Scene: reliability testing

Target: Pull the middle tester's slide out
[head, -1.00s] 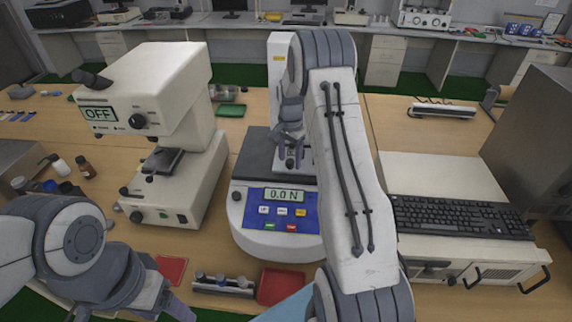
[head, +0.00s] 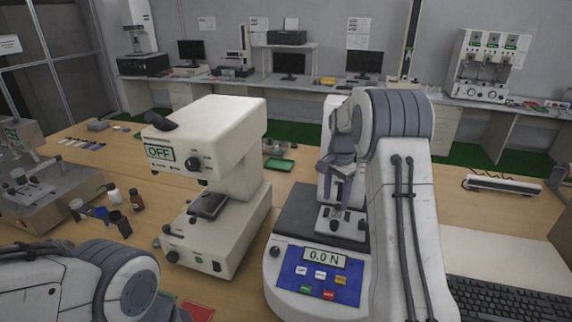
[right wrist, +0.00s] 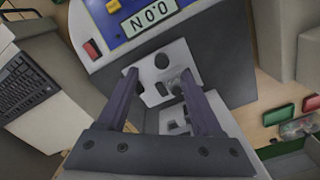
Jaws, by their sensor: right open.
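The white tester (head: 290,268) with a blue panel reading 0.0 N stands at the middle right of the head view. A light grey metal fixture with holes (right wrist: 160,65) sits on its dark bed, also seen in the head view (head: 342,222). My right gripper (head: 338,205) is open and points down over this fixture. In the right wrist view its two fingers (right wrist: 158,80) stand apart either side of the fixture; I cannot tell whether they touch it. A cream tester (head: 215,115) with an OFF display stands to its left, with a dark stage (head: 208,204). My left gripper is out of view.
A grey machine (head: 40,190) stands at the left edge. A keyboard (head: 510,300) lies at the lower right. A green tray (head: 280,165) lies behind the testers. Back benches hold monitors.

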